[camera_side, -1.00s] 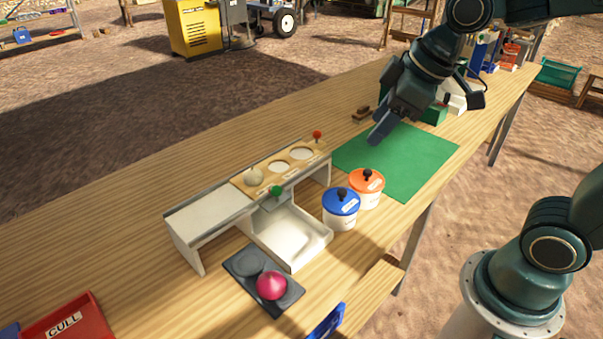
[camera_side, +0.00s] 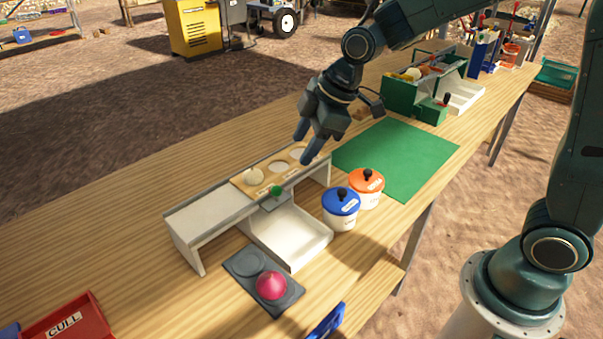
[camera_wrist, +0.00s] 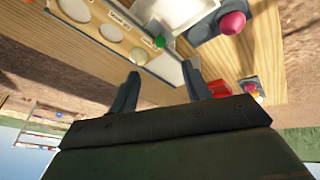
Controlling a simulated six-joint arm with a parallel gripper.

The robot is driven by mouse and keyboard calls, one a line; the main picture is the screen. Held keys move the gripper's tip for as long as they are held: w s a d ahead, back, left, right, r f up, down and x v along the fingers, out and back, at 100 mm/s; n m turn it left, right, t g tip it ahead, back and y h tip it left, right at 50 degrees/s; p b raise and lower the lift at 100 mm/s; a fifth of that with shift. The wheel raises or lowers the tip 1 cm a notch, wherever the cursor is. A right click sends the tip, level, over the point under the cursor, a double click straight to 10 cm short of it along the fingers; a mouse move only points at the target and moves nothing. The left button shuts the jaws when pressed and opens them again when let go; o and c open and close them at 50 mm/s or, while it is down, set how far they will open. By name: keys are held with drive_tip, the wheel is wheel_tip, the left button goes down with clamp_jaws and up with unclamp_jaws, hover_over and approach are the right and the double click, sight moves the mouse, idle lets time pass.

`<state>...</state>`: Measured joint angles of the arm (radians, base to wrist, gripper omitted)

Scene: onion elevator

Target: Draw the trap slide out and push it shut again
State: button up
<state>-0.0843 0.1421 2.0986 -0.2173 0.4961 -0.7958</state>
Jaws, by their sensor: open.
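The trap slide appears to be the small grey plate (camera_side: 277,201) with a green knob (camera_side: 276,190). It sits at the front of the raised stand, under the wooden board with round holes (camera_side: 240,183). The green knob also shows in the wrist view (camera_wrist: 159,41), beyond my fingertips. A pale onion (camera_side: 254,177) sits in the board's left hole. My gripper (camera_side: 303,149) is open and empty, above the board's right end, with fingers pointing down. It hides that end in the side view. Both fingers show in the wrist view (camera_wrist: 160,69).
A white tray (camera_side: 318,238) lies in front of the stand. A dark two-cup holder (camera_side: 284,300) with a red onion (camera_side: 271,286) is nearer. A blue-lidded pot (camera_side: 341,202) and orange-lidded pot (camera_side: 367,187) stand right, beside a bare green mat (camera_side: 410,160).

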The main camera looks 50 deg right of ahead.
sight(280, 189)
drive_tip(key=shift+f, duration=0.1)
drive_tip(key=shift+x, duration=6.8)
clamp_jaws()
drive_tip(key=shift+s, duration=0.15)
drive_tip(key=s, duration=0.8)
drive_tip(key=shift+s, duration=0.15)
